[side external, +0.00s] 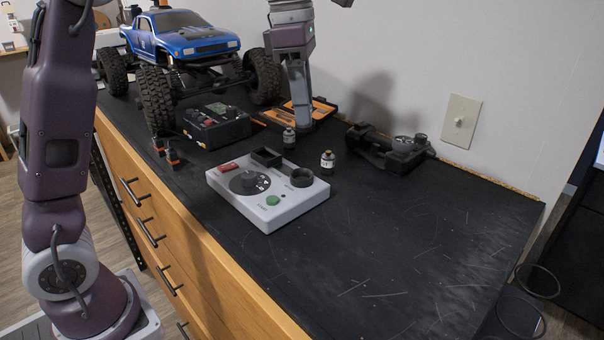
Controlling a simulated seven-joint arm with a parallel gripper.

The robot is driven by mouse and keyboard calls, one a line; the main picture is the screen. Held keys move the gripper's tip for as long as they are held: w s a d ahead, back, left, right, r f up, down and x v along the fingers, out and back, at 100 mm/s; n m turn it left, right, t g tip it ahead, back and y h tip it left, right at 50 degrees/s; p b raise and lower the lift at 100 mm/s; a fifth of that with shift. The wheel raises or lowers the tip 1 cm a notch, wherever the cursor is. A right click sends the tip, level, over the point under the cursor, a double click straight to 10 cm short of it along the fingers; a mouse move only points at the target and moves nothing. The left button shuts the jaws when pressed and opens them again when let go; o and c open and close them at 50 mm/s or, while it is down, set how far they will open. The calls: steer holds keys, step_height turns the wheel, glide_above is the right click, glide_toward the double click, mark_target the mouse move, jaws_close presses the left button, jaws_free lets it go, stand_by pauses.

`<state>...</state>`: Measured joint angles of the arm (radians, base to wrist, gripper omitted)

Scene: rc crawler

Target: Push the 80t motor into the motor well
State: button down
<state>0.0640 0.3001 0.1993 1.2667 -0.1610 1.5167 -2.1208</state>
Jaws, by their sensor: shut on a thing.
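Two small dark cylinders with pale labels, motor-like, are in the side external view. One (289,138) is just in front of and below my gripper, and the other (327,162) stands upright behind the white console. Their markings are too small to tell which is 80t. My gripper (302,126) points down behind the console, close to the orange-edged case. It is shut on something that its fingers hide. The white console (285,211) has a square black holder (267,157) and a round black cup (301,178). I cannot tell which part is the motor well.
A blue crawler truck (180,40) stands at the back left, with a black box with a display (216,128) beside it. An orange-edged case (322,110) lies behind my gripper. A black fixture (385,152) is near the wall. The right of the black worktop (430,250) is clear.

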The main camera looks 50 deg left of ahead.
steer(key=f, duration=1)
steer(key=shift+s+d, duration=0.2)
steer(key=shift+s, duration=0.2)
steer(key=shift+f, duration=0.15)
steer(key=c, duration=1.2)
jaws_free()
steer(key=shift+f, duration=0.1)
step_height(320, 180, up, 12)
steer(key=a+f, duration=0.1)
steer(key=s+r+m+t, duration=0.1)
steer(key=s+m+t, duration=0.1)
steer(key=s+m, duration=0.9)
steer(key=s+f+m+t, duration=0.1)
steer(key=s+f+m, duration=0.2)
steer(key=s+m, duration=0.1)
steer(key=s+f+m+t, duration=0.1)
steer(key=s+f+m, duration=0.2)
steer(key=m, duration=0.3)
steer(key=s+d+f+m+y, duration=0.1)
steer(key=s+f+m, duration=0.2)
steer(key=s+m, duration=0.1)
steer(key=shift+s+m+t, duration=0.4)
steer(key=shift+s, duration=0.35)
